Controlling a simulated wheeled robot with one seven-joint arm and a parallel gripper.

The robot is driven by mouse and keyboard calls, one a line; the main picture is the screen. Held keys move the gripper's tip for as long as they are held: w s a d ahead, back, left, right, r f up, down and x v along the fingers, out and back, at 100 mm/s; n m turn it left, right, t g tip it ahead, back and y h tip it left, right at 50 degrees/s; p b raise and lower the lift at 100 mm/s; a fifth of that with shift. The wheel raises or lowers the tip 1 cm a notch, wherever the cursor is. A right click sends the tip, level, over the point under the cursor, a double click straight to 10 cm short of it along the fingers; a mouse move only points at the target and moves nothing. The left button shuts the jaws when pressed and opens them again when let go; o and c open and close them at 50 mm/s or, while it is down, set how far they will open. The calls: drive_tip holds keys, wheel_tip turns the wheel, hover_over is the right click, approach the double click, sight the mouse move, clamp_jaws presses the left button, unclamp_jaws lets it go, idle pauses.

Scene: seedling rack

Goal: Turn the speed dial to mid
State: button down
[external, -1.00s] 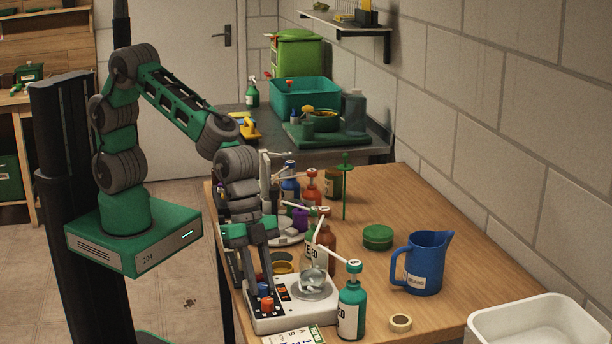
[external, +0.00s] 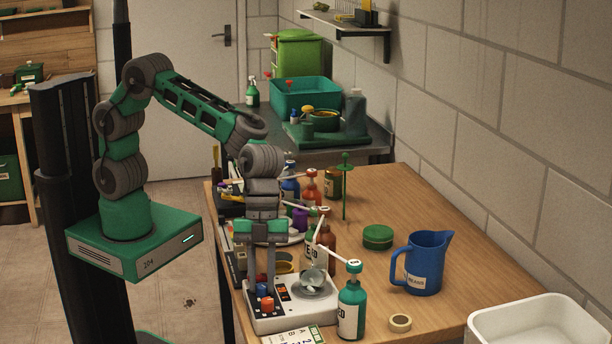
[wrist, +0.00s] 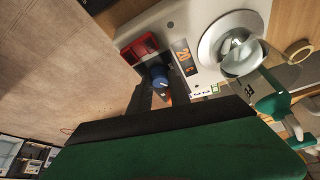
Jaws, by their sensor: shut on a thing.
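A white bench device (external: 290,322) stands at the near left end of the wooden table. Its panel carries a blue dial (external: 262,289), a red control (external: 267,304) at the corner and a lit orange display (wrist: 183,56) that seems to read 20. My gripper (external: 262,286) points straight down at the panel, its fingers shut on the sides of the blue dial. The wrist view shows the dial (wrist: 160,82) between the two dark fingers. The dial's markings and pointer are too small to read, and the fingers cover part of it.
A glass vessel (external: 312,281) sits on the device's round plate. A teal pump bottle (external: 351,310) stands close to its right, with brown bottles behind. A blue jug (external: 424,264), a tape roll (external: 400,323) and a green lid (external: 377,237) stand further right. Bare table lies between them.

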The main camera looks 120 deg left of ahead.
drive_tip(key=c, duration=1.2)
unclamp_jaws()
drive_tip(key=shift+r, duration=0.1)
drive_tip(key=v, duration=0.7)
drive_tip(key=shift+r, duration=0.35)
drive_tip(key=shift+a, duration=0.1)
